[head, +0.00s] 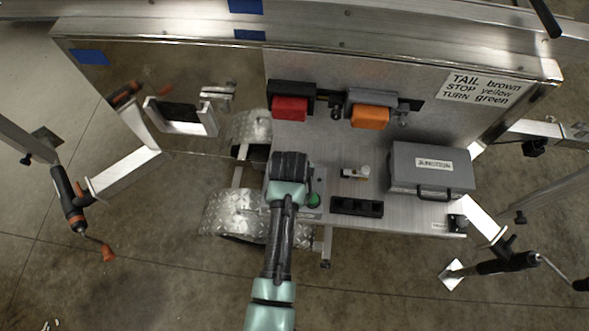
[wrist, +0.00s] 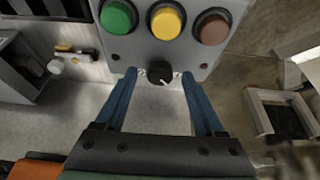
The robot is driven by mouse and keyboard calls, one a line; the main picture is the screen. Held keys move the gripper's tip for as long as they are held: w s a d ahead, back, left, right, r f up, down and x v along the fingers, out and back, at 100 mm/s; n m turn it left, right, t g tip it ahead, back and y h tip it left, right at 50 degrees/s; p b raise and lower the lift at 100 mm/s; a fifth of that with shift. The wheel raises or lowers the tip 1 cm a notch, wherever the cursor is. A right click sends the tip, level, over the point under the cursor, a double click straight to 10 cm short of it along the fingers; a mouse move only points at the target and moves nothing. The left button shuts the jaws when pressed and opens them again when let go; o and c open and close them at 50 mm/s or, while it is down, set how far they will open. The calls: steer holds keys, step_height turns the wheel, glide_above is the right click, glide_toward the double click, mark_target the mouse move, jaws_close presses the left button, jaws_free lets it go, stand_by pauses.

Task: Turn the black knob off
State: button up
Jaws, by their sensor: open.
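A round black knob (wrist: 159,73) with a light pointer mark sits at the lower edge of a grey control box (wrist: 180,50) in the wrist view. My gripper (wrist: 159,77) is open. Its two blue fingers stand on either side of the knob with a gap on both sides, and contact cannot be seen. In the head view my arm covers this knob and most of the box. Another dark knob-like part (head: 457,221) sits at the right front of the shelf in the head view.
Green (wrist: 117,17), yellow (wrist: 166,21) and reddish-brown (wrist: 212,27) buttons line the box beyond the knob. A grey junction box (head: 432,168), a black tray (head: 357,207) and red (head: 290,107) and orange (head: 369,117) lamps lie right of my arm.

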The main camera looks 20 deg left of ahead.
steer(key=p+v, duration=0.1)
steer(key=v, duration=1.2)
steer(key=shift+w, duration=0.1)
